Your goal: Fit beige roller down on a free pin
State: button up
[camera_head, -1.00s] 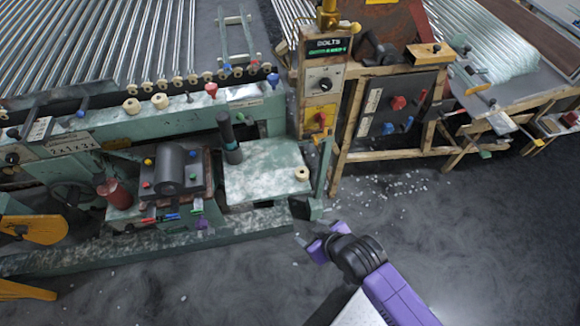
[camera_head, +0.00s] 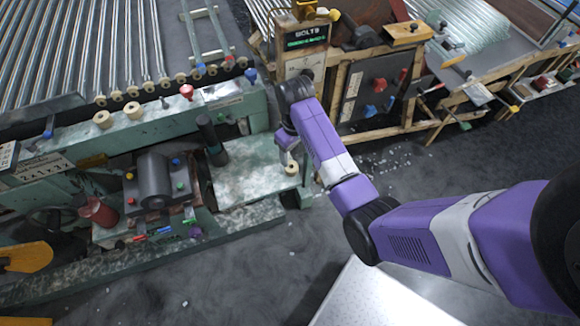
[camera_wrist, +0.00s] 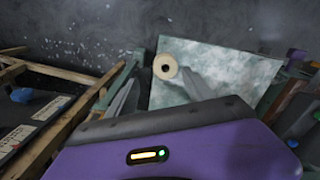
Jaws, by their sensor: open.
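A beige roller (camera_head: 292,168) lies flat on the green-white plate (camera_head: 240,185) of the machine, near its right edge. In the wrist view the roller (camera_wrist: 165,75) shows its dark central hole. My gripper (camera_head: 287,155) is open and empty above the plate, just beside the roller in the picture. In the wrist view my gripper (camera_wrist: 160,80) has one finger on each side below the roller, not shut on it. Two more beige rollers, left (camera_head: 102,119) and right (camera_head: 133,111), sit on the green ledge. A small dark pin (camera_head: 164,103) stands bare to their right.
A dark upright cylinder (camera_head: 212,142) stands at the plate's left edge. A red knob (camera_head: 187,92) and a blue knob (camera_head: 251,75) stick up along the ledge. The BOLTS control box (camera_head: 306,50) rises behind my arm, with a wooden frame (camera_head: 340,95) to its right.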

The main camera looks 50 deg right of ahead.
aim_at(291, 164)
jog(key=shift+w+a+f+p, duration=0.1)
jog(key=shift+f, duration=0.9)
jog(key=shift+w+a+f+p, duration=0.1)
jog(key=shift+a+f+p, duration=0.05)
jog(key=shift+f, duration=0.85)
jog(key=shift+w+a+f+p, duration=0.1)
jog(key=shift+f, duration=0.9)
grip_shut()
